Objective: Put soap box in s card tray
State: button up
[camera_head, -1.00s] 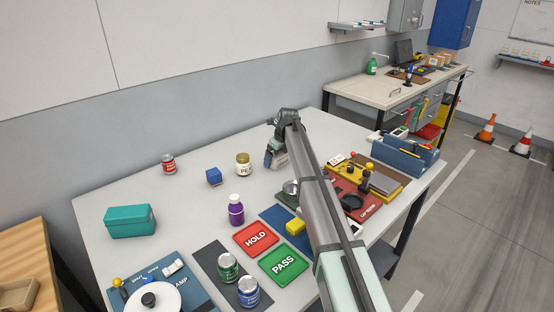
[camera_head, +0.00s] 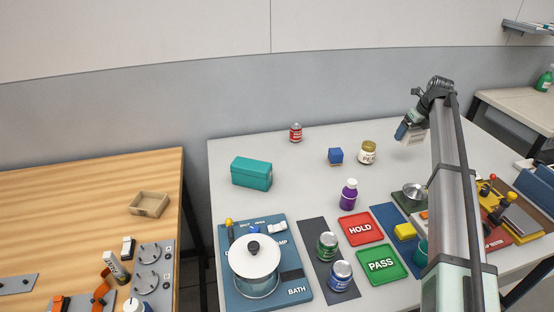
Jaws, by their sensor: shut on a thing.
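My gripper (camera_head: 408,128) is at the back right of the grey table, raised above its surface. It is shut on a small pale box (camera_head: 415,135), which I take for the soap box. The box is small in view and its label cannot be read. My gripper hides part of it. A shallow tan tray (camera_head: 149,204), which looks like the card tray, lies on the wooden table at the left, far from my gripper. It looks empty.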

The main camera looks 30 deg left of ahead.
jog(key=s+a+r+n+g, duration=0.1)
jog(key=s+a+n, duration=0.1)
jog(key=s+a, duration=0.95)
jog(key=s+a+n+y, duration=0.15)
jog(key=s+a, duration=0.35)
jog(key=a, duration=1.3)
jog(key=s+a+r+n+g+h, duration=0.1)
jog(key=s+a+n, duration=0.2)
jog(key=s+a, duration=0.8)
jog(key=r+n+g, duration=0.1)
jog(key=n+g, duration=0.2)
jog(key=n, duration=0.8)
send_over(149, 207)
jog(key=shift+m, duration=0.25)
jog(key=shift+f, duration=4.75)
jog(key=shift+f, duration=0.4)
jog(key=o, duration=0.9)
